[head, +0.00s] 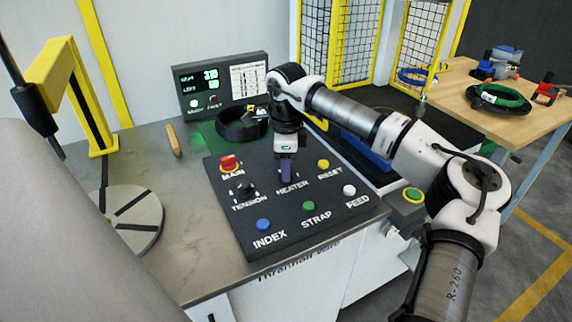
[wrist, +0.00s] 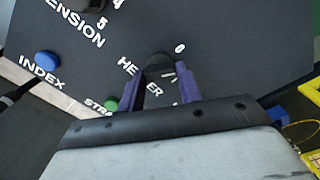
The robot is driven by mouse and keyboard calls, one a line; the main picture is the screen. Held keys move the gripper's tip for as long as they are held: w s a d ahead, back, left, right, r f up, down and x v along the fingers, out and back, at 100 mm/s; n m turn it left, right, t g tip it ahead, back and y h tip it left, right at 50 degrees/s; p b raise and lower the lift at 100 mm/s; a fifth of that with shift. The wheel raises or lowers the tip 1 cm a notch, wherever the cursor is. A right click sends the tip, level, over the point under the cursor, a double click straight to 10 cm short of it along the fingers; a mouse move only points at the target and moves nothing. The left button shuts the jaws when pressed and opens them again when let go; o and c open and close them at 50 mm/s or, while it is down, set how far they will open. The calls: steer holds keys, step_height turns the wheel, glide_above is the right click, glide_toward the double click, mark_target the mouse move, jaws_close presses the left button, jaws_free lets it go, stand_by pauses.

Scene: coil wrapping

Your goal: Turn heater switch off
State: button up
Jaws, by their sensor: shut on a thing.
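The dark control panel (head: 270,218) carries the heater switch, a black knob above the HEATER label. My gripper (head: 287,176) points down over the knob in the head view and hides most of it. In the wrist view the black heater knob (wrist: 159,63) sits between my two purple fingers (wrist: 166,76), with the 0 mark up and to its right. My gripper is shut on the knob. The exact direction of the knob's pointer is hidden.
Around it are the red MAIN switch (head: 229,163), black TENSION knob (head: 245,188), yellow RESET button (head: 323,164), white FEED button (head: 349,190), green STRAP button (head: 309,206) and blue INDEX button (head: 263,225). A lit display box (head: 220,84) and a black coil (head: 241,125) stand behind the panel.

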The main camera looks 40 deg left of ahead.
steer(key=n, duration=0.5)
steer(key=shift+n, duration=0.3)
stand_by(0.4)
steer(key=o, duration=1)
step_height(320, 180, up, 14)
steer(key=shift+f+b, duration=0.1)
steer(key=shift+b, duration=0.45)
steer(key=shift+s+a, duration=0.1)
